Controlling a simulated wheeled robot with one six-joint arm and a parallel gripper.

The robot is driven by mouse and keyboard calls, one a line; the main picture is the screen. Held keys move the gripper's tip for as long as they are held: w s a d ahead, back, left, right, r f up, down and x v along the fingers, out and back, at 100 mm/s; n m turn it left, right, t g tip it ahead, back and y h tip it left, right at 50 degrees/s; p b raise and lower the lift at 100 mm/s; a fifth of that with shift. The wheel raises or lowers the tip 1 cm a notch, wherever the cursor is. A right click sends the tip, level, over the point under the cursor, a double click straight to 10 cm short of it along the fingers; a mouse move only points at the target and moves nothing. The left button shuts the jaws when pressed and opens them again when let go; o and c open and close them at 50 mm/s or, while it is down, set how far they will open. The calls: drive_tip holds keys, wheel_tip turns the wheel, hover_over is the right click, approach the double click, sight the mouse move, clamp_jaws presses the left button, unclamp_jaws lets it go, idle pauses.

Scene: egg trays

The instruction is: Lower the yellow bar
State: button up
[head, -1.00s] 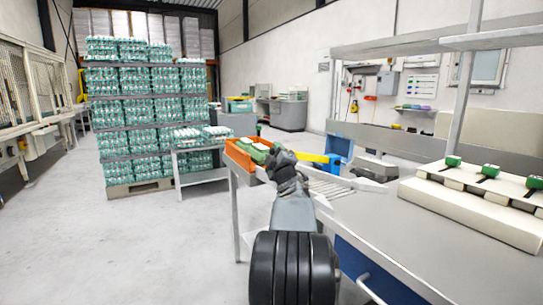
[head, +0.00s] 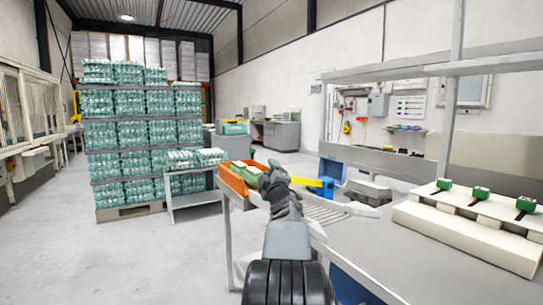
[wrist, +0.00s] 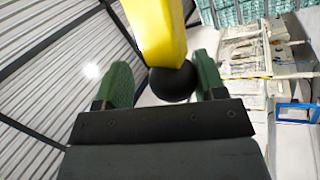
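The yellow bar (wrist: 159,30) comes down from the top of the wrist view and ends in a black ball (wrist: 172,82). Its end lies between the two green fingers of my gripper (wrist: 163,80). The fingers stand apart, with a gap visible left of the bar; I see no clear grip on it. In the head view the yellow bar (head: 306,181) shows just right of my gripper (head: 272,178), leading to a blue part (head: 325,187). My wrist hides the bar's near end there.
An orange crate (head: 232,186) holding green items stands at the table's left end, close to my gripper. A blue machine (head: 332,170) stands behind the bar. The table (head: 395,260) in front is clear.

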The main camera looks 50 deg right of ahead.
drive_tip(key=s+a+r+p, duration=0.4)
drive_tip(key=s+a+r, duration=0.5)
drive_tip(key=a+r, duration=0.1)
drive_tip(key=shift+s+r, duration=0.4)
drive_tip(key=shift+r, duration=0.15)
drive_tip(key=shift+c, duration=0.4)
